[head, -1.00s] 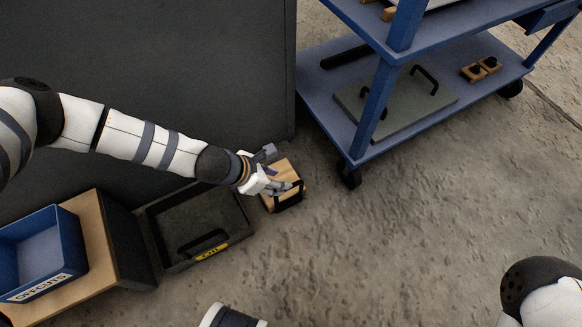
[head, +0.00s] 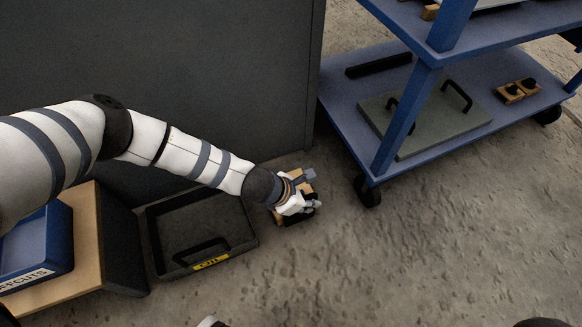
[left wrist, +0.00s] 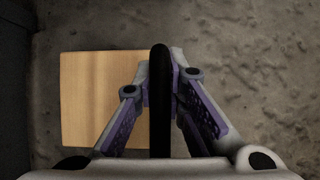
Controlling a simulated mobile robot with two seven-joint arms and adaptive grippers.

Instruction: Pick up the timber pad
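The timber pad (left wrist: 95,100) is a pale square wooden block with a black bar handle (left wrist: 160,100). It sits on the concrete floor, beside the black tray. In the head view my left gripper (head: 306,203) covers much of the pad. In the left wrist view, the left gripper's fingers (left wrist: 160,68) lie on both sides of the handle and close against it. The pad extends to the left beneath the fingers. I cannot see any gap between pad and floor.
A black tray (head: 160,240) with a handle and yellow label lies left of the pad. A blue offcuts bin (head: 60,240) stands on a wooden-topped block. A dark cabinet wall rises behind. A blue trolley (head: 345,125) stands right.

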